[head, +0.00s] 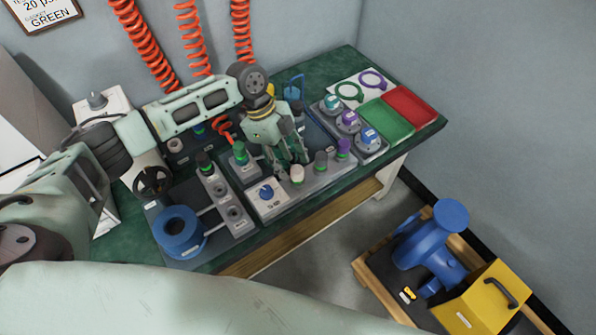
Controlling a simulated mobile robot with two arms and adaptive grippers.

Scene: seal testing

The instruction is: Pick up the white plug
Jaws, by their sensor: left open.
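The white plug (297,175) stands upright at the front of a grey panel on the green workbench, left of a grey plug (321,161) and a purple plug (344,149). My left gripper (288,162) reaches in from the left and points down with its fingers apart. Its fingertips are just behind and above the white plug, very close to it. I cannot tell whether they touch it. The gripper hides part of the panel behind. My right gripper is out of view.
A green-topped plug (240,153) and a blue knob (266,192) are left of the gripper. A blue ring (179,232) lies further left. Green (385,125) and red (411,107) trays are at the right. A blue pump (432,240) and yellow box (482,300) stand below.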

